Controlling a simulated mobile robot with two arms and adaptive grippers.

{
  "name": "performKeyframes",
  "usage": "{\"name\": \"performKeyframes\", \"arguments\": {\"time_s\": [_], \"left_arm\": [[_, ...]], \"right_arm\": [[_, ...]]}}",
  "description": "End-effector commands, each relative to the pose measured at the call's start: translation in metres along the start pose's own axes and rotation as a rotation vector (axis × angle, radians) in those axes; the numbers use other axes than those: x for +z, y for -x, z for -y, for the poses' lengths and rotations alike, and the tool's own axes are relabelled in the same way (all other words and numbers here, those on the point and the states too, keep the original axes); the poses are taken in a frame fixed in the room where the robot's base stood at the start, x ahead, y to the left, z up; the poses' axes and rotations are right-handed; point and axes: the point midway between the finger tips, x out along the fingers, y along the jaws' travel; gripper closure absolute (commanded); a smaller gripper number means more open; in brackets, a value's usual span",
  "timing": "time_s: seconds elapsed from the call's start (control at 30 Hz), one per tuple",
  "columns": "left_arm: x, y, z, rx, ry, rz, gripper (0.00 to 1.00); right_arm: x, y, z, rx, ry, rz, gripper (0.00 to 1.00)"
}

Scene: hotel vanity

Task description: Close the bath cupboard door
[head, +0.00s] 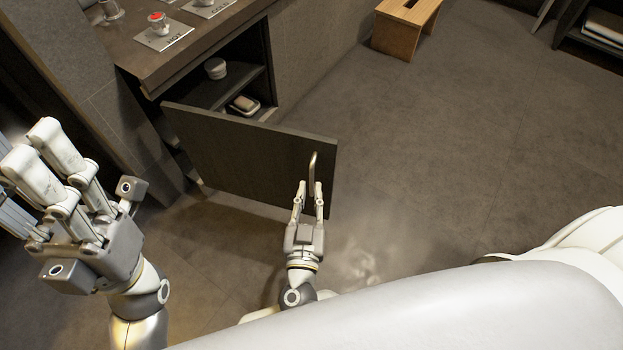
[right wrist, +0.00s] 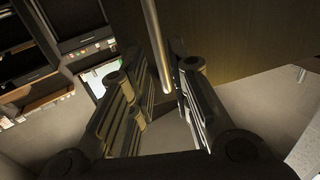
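The bath cupboard door (head: 235,150) is a dark panel. It stands swung wide open from the vanity cupboard, whose shelves show behind it. A slim metal handle (head: 313,165) is near its free right edge; in the right wrist view the handle (right wrist: 155,45) runs down between my fingers. My right gripper (head: 310,186) is open at the handle's lower end, one finger on each side with gaps showing. Whether a finger touches the handle or the door I cannot tell. My left gripper (head: 35,145) is open and empty at the left, away from the door.
The vanity counter (head: 150,62) carries cards and a red-topped item (head: 158,20). A round container (head: 215,68) and a soap-like item in a dish (head: 243,104) sit on the cupboard shelves. A wooden stool (head: 405,30) stands far back. The floor to the right is clear.

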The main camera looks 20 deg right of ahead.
Motion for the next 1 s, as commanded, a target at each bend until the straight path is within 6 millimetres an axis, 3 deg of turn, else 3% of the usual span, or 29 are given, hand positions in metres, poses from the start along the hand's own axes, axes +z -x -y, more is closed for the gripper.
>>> {"name": "performKeyframes", "arguments": {"time_s": [0.1,0.33,0.67,0.83,1.0], "left_arm": [[0.002,-0.001,0.0,0.009,-0.003,-0.024,0.6],[0.004,-0.006,0.0,0.019,-0.007,-0.046,0.6],[0.004,-0.009,0.0,0.021,-0.007,-0.05,0.6],[0.004,-0.009,0.0,0.021,-0.007,-0.051,0.6],[0.004,-0.009,0.0,0.021,-0.007,-0.051,0.6]], "right_arm": [[0.002,-0.023,0.0,0.0,-0.001,-0.003,0.81],[0.001,-0.048,0.0,0.0,0.0,-0.001,0.81],[0.0,-0.052,0.0,0.0,0.0,0.0,0.81],[0.001,-0.052,0.0,-0.001,0.0,0.0,1.0],[0.001,-0.052,0.0,0.0,0.001,0.0,1.0]]}}
